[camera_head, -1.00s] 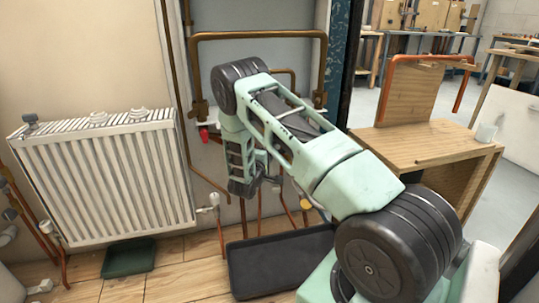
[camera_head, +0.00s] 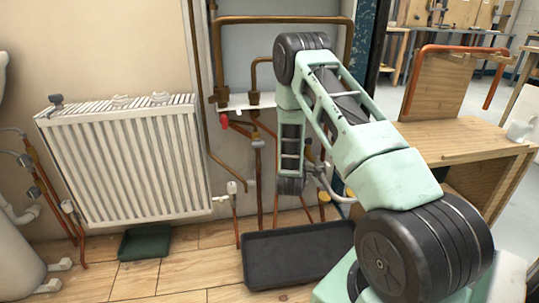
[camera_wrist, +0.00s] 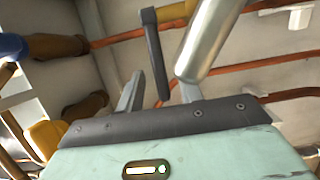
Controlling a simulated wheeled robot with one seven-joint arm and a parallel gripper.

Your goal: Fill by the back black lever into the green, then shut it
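In the wrist view a black lever (camera_wrist: 155,55) hangs down from the top, and its lower end lies between my two fingers. My gripper (camera_wrist: 160,92) is open, with a gap on both sides of the lever; I cannot tell whether either finger touches it. A shiny silver pipe or hose (camera_wrist: 212,38) runs close by on the right. In the head view my forearm hides most of the valve area, and my fingers and the lever cannot be made out there. No gauge with a green zone can be read in either view.
Copper pipes (camera_wrist: 250,65) cross behind the lever, and a blue handle (camera_wrist: 12,46) is at the left. A white radiator (camera_head: 125,160), a red tap handle (camera_head: 225,121) and a black tray (camera_head: 290,258) surround the work area. A wooden bench (camera_head: 460,138) stands right.

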